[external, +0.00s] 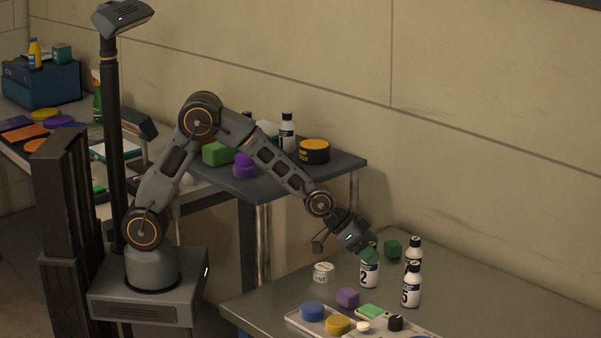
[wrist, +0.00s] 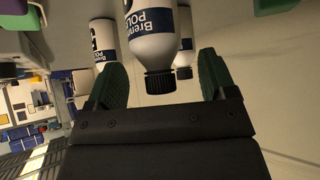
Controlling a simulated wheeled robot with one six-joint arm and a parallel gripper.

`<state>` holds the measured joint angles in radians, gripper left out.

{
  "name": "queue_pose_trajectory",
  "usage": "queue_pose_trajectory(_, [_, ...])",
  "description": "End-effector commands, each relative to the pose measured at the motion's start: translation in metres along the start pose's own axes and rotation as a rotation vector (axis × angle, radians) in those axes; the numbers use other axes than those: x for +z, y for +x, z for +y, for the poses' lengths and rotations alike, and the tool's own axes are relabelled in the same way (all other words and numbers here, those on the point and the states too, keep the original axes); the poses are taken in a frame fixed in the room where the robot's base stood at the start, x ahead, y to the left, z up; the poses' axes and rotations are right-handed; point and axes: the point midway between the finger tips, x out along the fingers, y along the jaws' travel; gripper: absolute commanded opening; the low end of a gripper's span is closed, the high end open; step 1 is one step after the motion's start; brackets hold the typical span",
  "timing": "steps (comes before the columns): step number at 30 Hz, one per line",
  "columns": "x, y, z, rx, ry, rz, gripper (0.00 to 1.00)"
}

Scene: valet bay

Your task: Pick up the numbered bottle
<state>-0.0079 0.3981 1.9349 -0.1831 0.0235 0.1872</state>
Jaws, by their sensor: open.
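Several white bottles with black caps and dark labels stand upright on the grey table. A bottle marked 2 (external: 369,273) is nearest my gripper (external: 366,254). A bottle marked 5 (external: 411,289) stands to its right, with another bottle (external: 414,249) behind. My gripper is open, its green fingers at the top of bottle 2. In the wrist view, a bottle's black cap (wrist: 160,82) lies between the two spread fingers of my gripper (wrist: 161,62), with visible gaps on both sides. Two more bottles show behind it, at left (wrist: 104,42) and right (wrist: 186,42). The near bottle's number is out of view there.
A white jar (external: 323,272), a purple block (external: 347,297) and a green cube (external: 392,249) lie around bottle 2. A tray (external: 296,318) with coloured pieces is at the front edge. A dark shelf (external: 345,166) with several items stands behind my arm. The table's right side is clear.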

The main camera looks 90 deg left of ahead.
Motion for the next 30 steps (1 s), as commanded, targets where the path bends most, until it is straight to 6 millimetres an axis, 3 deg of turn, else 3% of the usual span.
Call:
queue_pose_trajectory(6, [0.0, 0.021, 0.0, 0.0, 0.0, 0.0, 0.77])
queue_pose_trajectory(15, [0.0, 0.023, 0.0, 0.0, 0.0, 0.0, 0.76])
queue_pose_trajectory(30, [0.0, 0.023, 0.0, 0.0, 0.0, 0.0, 0.28])
